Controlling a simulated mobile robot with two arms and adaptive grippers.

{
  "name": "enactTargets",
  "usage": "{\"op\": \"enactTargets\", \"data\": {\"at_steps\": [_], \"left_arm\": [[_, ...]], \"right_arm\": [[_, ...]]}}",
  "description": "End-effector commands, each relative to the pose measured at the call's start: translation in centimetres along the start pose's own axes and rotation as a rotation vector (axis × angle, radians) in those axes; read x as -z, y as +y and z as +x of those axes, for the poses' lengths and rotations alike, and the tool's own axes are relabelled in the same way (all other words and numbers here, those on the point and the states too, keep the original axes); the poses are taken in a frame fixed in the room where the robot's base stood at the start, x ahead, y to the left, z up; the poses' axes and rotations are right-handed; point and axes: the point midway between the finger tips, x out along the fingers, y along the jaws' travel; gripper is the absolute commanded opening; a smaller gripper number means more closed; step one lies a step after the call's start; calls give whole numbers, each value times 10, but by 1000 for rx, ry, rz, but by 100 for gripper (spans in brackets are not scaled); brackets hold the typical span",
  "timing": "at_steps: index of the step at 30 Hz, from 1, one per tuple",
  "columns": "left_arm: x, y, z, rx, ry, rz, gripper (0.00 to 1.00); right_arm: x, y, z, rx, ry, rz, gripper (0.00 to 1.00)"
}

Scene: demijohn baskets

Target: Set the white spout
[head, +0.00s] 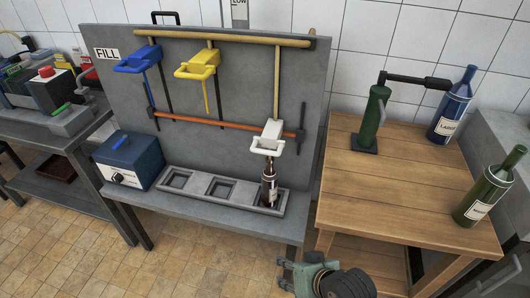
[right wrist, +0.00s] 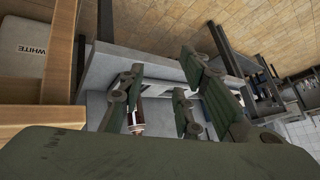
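The white spout (head: 268,142) hangs low at the right end of the grey filling rack, at the foot of a wooden rod. A dark bottle (head: 270,186) stands upright below it in the right pocket of the grey tray (head: 217,189). The spout hides the bottle's top, so I cannot tell whether its tube is inside the neck. My right gripper (head: 285,275) is below and in front of the bench, apart from the spout. In the right wrist view its green fingers (right wrist: 160,85) are spread and empty, with the bottle (right wrist: 138,118) visible beyond them. My left gripper is not in view.
A blue spout (head: 137,60) and a yellow spout (head: 196,65) hang higher on the rack. A blue box (head: 128,160) stands left of the tray. The wooden table (head: 400,185) at right holds a green corker (head: 371,118), a blue bottle (head: 452,105) and a green bottle (head: 490,187).

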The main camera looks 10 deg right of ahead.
Motion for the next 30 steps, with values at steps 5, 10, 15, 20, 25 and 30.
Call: {"op": "enactTargets", "data": {"at_steps": [5, 10, 15, 20, 25, 30], "left_arm": [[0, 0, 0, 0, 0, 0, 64], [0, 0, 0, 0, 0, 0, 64], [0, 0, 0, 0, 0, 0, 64], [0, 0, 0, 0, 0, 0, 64], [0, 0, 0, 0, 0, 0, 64], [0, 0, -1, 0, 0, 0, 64]], "right_arm": [[56, -29, 14, 149, 166, 152, 31], [116, -49, 25, 331, 325, 359, 31], [187, -46, 27, 552, 497, 633, 31], [237, -25, 17, 714, 621, 833, 31], [261, -10, 9, 801, 687, 931, 31], [275, -11, 13, 817, 699, 947, 31]]}}
